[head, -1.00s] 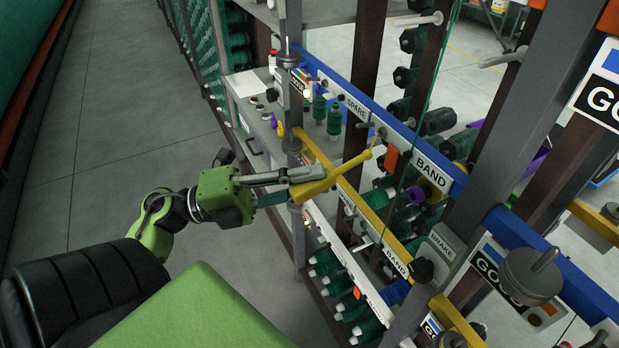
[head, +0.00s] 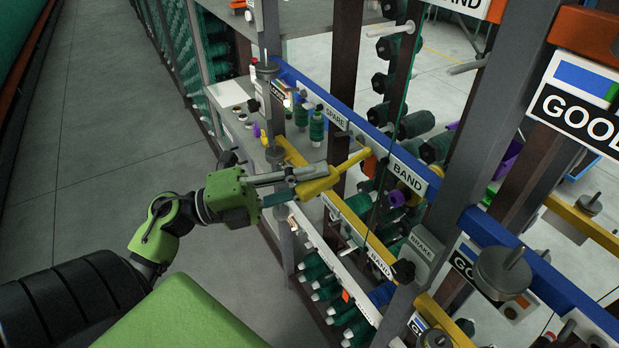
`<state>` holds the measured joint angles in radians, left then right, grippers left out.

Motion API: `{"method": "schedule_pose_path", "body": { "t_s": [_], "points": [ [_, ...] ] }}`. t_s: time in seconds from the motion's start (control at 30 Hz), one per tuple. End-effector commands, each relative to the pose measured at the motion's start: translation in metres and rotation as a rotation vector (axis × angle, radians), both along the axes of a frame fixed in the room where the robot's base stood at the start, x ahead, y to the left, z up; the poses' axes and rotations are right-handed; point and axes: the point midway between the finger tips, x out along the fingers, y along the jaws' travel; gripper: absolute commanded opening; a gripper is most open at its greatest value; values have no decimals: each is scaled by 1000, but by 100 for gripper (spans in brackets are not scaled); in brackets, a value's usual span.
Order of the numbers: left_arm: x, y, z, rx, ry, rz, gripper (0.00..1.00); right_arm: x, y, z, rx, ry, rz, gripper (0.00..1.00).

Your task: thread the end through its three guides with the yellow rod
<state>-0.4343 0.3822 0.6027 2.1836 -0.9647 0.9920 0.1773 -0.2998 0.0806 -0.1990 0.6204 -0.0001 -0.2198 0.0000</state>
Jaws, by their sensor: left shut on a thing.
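My left gripper (head: 287,187) reaches in from the left and is shut on the handle of the yellow rod (head: 324,182). The rod points right and slightly up in the picture, and its tip shows in front of the blue rail, left of the BAND label (head: 408,176). A thin green strand (head: 397,115) hangs down to the right of the rod tip, apart from it in the picture. It passes in front of the rack. I cannot make out which small parts are the three guides. My right gripper is not in view.
The blue rail (head: 300,80) and yellow rail (head: 343,209) run across the rack, with grey posts between them. Dark green bobbins (head: 417,123) sit behind. A grey shelf (head: 243,120) with small bottles stands at the back left. The floor (head: 100,130) at left is clear.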

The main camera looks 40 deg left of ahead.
Motion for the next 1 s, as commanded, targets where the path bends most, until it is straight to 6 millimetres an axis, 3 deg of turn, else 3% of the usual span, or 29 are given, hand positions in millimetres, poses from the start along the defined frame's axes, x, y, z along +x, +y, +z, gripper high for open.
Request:
{"method": "schedule_pose_path", "body": {
  "t_s": [0.5,1.0],
  "points": [
    [-2,1,0,-1,1,0,0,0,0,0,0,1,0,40],
    [-35,14,-1,-1,1,1,0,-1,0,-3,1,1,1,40]
  ]
}}
